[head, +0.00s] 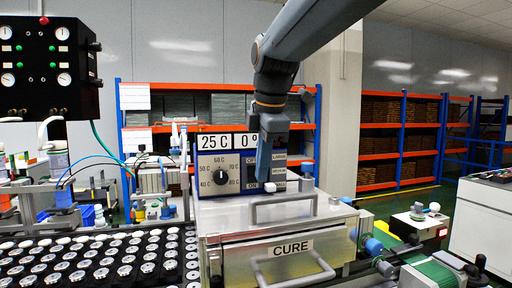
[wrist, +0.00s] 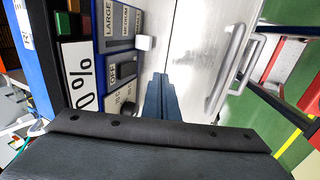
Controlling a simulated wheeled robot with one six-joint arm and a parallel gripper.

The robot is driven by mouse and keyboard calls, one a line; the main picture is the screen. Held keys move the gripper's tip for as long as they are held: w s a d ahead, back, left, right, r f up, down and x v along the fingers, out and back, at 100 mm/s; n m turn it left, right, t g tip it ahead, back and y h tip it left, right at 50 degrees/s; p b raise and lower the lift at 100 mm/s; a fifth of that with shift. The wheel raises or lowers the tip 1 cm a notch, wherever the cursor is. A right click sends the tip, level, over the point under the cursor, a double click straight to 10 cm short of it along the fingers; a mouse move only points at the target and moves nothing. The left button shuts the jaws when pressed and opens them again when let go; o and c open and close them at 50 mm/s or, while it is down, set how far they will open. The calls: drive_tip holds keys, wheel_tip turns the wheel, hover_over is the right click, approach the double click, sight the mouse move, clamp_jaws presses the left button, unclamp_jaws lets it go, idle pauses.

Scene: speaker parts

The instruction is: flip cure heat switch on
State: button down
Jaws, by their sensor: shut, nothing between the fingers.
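The CURE oven (head: 325,208) is a silver metal box with a blue-edged control panel (head: 207,161) at its back left. In the wrist view, a dark switch (wrist: 127,69) beside an OFF label sits on the panel; I take it as the heat switch, though its setting is unclear. A white knob (wrist: 145,42) stands out from the panel, also seen in the head view (head: 269,187). My gripper (head: 263,180) points down in front of the panel, hiding part of it. Its blue fingers (wrist: 160,80) are shut and empty, right of the dark switch in the wrist view, seemingly apart from it.
A black dial (head: 221,177) and displays reading 25 C and 0% are on the panel. Trays of round parts (head: 90,262) lie left; a green conveyor (head: 437,273) is at right.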

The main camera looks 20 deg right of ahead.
sight(255, 166)
drive_tip(key=shift+w+a+f+p, duration=0.1)
drive_tip(key=shift+w+f+p, duration=0.2)
drive_tip(key=shift+w, duration=0.45)
drive_tip(key=shift+w+d+f+p, duration=0.1)
drive_tip(key=shift+w+f+p, duration=0.15)
drive_tip(key=shift+w, duration=0.45)
drive_tip(key=shift+w+a+f+p, duration=0.1)
drive_tip(key=shift+w+f+p, duration=0.15)
drive_tip(key=shift+w, duration=0.5)
drive_tip(key=shift+w+f, duration=0.1)
drive_tip(key=shift+w, duration=0.05)
drive_tip(key=shift+w+f+p, duration=0.15)
drive_tip(key=shift+p, duration=0.2)
drive_tip(key=shift+f, duration=0.15)
drive_tip(key=shift+r+p, duration=0.85)
